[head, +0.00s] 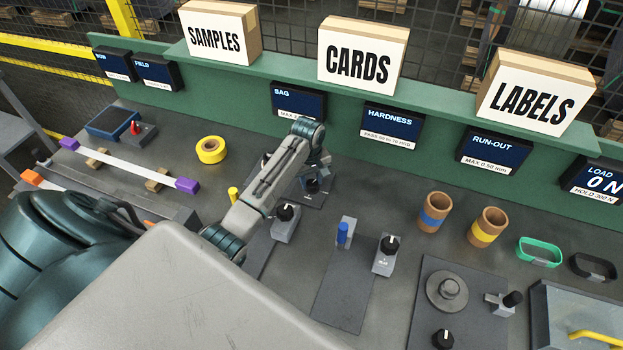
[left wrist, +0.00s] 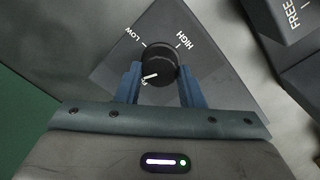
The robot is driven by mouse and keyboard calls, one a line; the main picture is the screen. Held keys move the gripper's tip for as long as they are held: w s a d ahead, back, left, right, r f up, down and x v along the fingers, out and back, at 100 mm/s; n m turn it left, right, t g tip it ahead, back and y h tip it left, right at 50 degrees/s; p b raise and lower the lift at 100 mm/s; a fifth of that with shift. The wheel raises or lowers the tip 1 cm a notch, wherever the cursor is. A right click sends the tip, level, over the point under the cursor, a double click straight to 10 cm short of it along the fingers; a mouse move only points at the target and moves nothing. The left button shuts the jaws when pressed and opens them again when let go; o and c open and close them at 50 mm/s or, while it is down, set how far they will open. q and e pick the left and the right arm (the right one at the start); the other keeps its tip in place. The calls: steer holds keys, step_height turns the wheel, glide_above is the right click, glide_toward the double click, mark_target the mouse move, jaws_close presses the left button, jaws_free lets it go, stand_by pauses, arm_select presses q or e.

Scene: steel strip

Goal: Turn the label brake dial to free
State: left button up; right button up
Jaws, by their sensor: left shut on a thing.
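A round black dial (left wrist: 158,65) with a white pointer sits on a dark plate in the left wrist view. Its marks read LOW, HIGH and a third, partly hidden one that starts with F. The pointer lies toward that third mark. My left gripper (left wrist: 158,88) is shut on the dial, one blue finger on each side. In the head view, my left gripper (head: 314,172) reaches down over this dial (head: 312,187) on the back of the bench, partly covering it. I cannot read the name of the dial. My right gripper is not in view.
A grey block marked FREE (left wrist: 297,20) stands close by in the left wrist view. In the head view, another dial block (head: 286,224) stands just in front of the gripper, and a further one (head: 385,255) to the right. Yellow tape (head: 211,150) lies left.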

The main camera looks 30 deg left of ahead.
arm_select(q)
steer(key=n, duration=0.4)
steer(key=shift+n, duration=0.4)
stand_by(0.4)
steer(key=o, duration=1)
steer(key=shift+r, duration=0.1)
